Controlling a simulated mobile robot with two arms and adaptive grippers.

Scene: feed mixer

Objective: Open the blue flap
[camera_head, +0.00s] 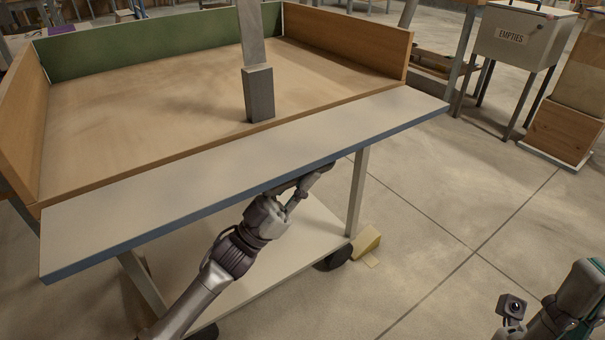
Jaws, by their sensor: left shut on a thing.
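The blue flap (240,175) is a long board with a pale grey top and a blue front edge. It runs along the front of a wooden tray (150,100) and sticks out toward me, close to flat. My left gripper (312,178) is at the flap's front edge, right of its middle, and is shut on it. The fingers are partly hidden under the edge. Part of my right arm shows at the bottom right, well away from the flap; its fingers are not in view.
A grey upright post with a block (259,94) stands in the tray near the flap. The tray sits on a wheeled cart with a lower shelf (300,240). A yellow wedge (367,243) lies by a wheel. A box marked EMPTIES (522,37) stands back right. Floor at right is clear.

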